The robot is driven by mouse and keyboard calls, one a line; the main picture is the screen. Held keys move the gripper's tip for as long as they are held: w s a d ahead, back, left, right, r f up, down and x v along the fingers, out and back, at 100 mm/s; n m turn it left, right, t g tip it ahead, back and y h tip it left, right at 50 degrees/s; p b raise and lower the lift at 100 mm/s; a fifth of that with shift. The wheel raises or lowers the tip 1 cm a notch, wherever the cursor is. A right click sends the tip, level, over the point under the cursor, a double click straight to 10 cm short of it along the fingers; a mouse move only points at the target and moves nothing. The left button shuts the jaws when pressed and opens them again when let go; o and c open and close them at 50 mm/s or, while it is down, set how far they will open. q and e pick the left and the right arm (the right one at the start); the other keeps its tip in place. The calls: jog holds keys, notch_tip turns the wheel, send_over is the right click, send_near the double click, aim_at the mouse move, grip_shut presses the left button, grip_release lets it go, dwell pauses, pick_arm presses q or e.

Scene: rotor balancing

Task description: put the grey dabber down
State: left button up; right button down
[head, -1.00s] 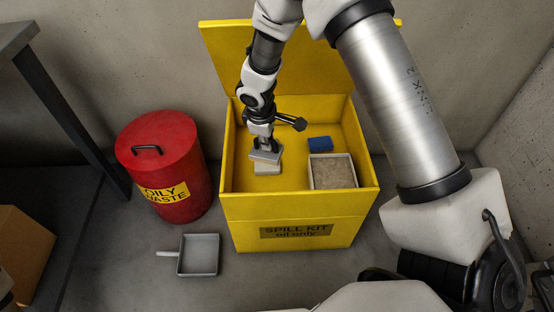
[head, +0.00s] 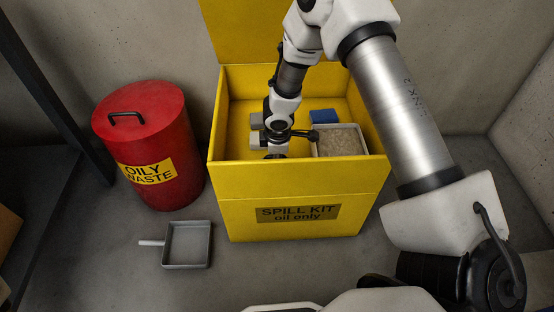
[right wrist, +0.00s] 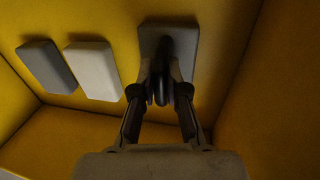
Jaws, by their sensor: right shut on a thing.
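My right gripper (right wrist: 164,88) is shut on the upright handle of the grey dabber (right wrist: 186,45), a flat grey pad. The dabber lies flat against or just above the yellow floor of the spill kit box (right wrist: 115,20); I cannot tell whether it touches. In the head view my right gripper (head: 275,153) is low inside the spill kit box (head: 298,185), close behind its front wall, and the dabber is hidden there. My left gripper is not in view.
A pale pad (right wrist: 93,70) and a darker grey pad (right wrist: 47,66) lie beside the dabber. The box also holds a blue block (head: 323,116) and a tray of granules (head: 341,142). A red oily waste bin (head: 150,140) and a dustpan (head: 187,245) stand outside.

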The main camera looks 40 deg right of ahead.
jog(key=shift+f, duration=0.1)
jog(key=c, duration=1.2)
grip_release()
jog(key=shift+r, duration=0.55)
notch_tip(320, 180, up, 11)
jog(key=s+a+p, duration=0.1)
jog(key=s+p, duration=0.1)
jog(key=p, duration=0.3)
jog(key=shift+a+p, duration=0.15)
jog(key=shift+p, duration=0.15)
jog(key=shift+r, duration=0.1)
